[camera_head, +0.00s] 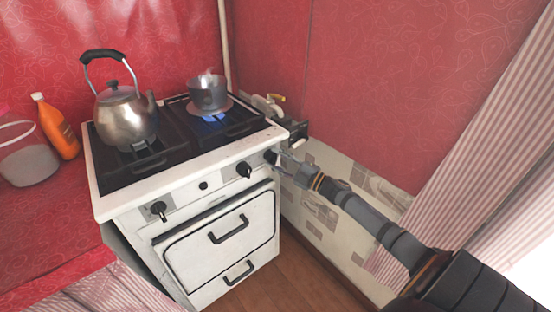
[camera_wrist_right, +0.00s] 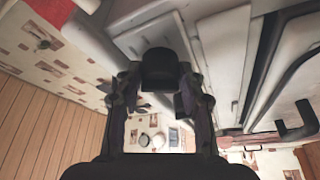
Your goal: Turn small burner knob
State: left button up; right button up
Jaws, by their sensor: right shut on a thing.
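A white stove (camera_head: 190,185) has black knobs along its front panel: one at the left (camera_head: 158,209), one right of the middle (camera_head: 244,169) and one at the right end (camera_head: 270,157). My right gripper (camera_head: 280,164) reaches in from the right and is at the right-end knob. In the right wrist view the dark knob (camera_wrist_right: 160,68) sits between the fingertips, which are shut on it. A blue flame (camera_head: 212,118) burns under the pot at the back right. Which burner each knob serves cannot be told. My left gripper is not in view.
A metal kettle (camera_head: 126,118) stands on the left of the hob and a small pot (camera_head: 208,94) at the back right. An orange bottle (camera_head: 56,127) and a clear container (camera_head: 27,160) are on the red counter at left. A tiled wall (camera_head: 335,215) is close to the stove's right.

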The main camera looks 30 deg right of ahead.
jog(key=shift+r+n+g, duration=0.15)
jog(key=shift+n+g, duration=0.35)
jog(key=shift+n, duration=0.5)
jog(key=shift+n+p, duration=0.4)
jog(key=shift+n+g+p, duration=0.35)
jog(key=shift+n+g, duration=0.05)
jog(key=shift+n, duration=0.9)
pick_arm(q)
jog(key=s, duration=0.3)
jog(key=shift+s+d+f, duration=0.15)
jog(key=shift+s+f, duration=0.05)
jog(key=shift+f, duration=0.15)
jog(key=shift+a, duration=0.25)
pick_arm(e)
jog(key=o, duration=1)
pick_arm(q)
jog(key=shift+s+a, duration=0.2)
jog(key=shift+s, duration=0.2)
pick_arm(e)
jog(key=shift+o, duration=0.8)
